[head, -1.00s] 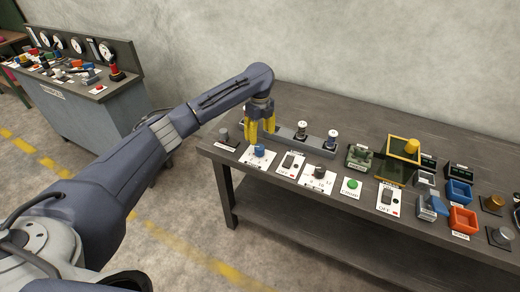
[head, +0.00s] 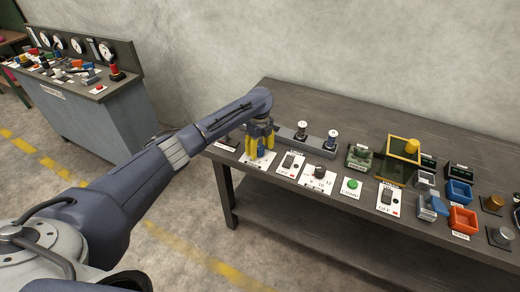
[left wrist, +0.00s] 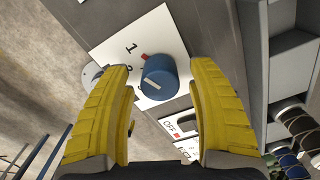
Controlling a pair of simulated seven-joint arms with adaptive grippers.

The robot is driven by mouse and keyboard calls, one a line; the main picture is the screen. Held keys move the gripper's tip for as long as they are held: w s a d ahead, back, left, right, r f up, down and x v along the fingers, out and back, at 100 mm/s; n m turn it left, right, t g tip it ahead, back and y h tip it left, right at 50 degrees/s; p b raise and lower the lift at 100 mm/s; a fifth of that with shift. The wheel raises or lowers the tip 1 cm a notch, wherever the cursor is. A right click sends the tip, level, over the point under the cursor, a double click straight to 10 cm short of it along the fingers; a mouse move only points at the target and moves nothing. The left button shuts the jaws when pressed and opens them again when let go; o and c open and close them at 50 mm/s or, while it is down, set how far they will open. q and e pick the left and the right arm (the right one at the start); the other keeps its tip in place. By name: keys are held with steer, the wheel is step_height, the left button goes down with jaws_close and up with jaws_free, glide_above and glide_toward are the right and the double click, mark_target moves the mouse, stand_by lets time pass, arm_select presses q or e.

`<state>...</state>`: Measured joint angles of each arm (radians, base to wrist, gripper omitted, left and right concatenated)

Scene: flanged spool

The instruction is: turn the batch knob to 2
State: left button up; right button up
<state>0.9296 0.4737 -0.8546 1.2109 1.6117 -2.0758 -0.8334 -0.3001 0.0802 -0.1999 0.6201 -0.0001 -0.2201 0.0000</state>
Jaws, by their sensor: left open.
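A blue round knob (left wrist: 158,77) with a white pointer line sits on a white plate (left wrist: 128,45) in the left wrist view. The plate carries a printed 1, a second figure partly covered by a finger, and a red mark beside the knob. The pointer line slants toward the lower left in that view, away from the 1. My left gripper (head: 258,154) is open above this plate (head: 245,161), its yellow fingers (left wrist: 160,70) on either side of the knob with gaps between. In the head view the fingers hide most of the knob. My right gripper is not in view.
A white switch plate (head: 290,164) and a dark knob (head: 319,170) on its own plate stand to the right. A grey block with two posts (head: 318,146) lies behind. Farther right are a green button (head: 352,184) and several bins.

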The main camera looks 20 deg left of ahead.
arm_select(q)
steer(key=shift+c, duration=0.3)
jaws_close()
stand_by(0.3)
steer(key=n, duration=0.4)
steer(key=shift+n, duration=0.3)
steer(key=shift+d+n, duration=0.15)
steer(key=shift+n, duration=1.85)
steer(key=shift+o, duration=0.3)
jaws_free()
steer(key=shift+w, duration=0.1)
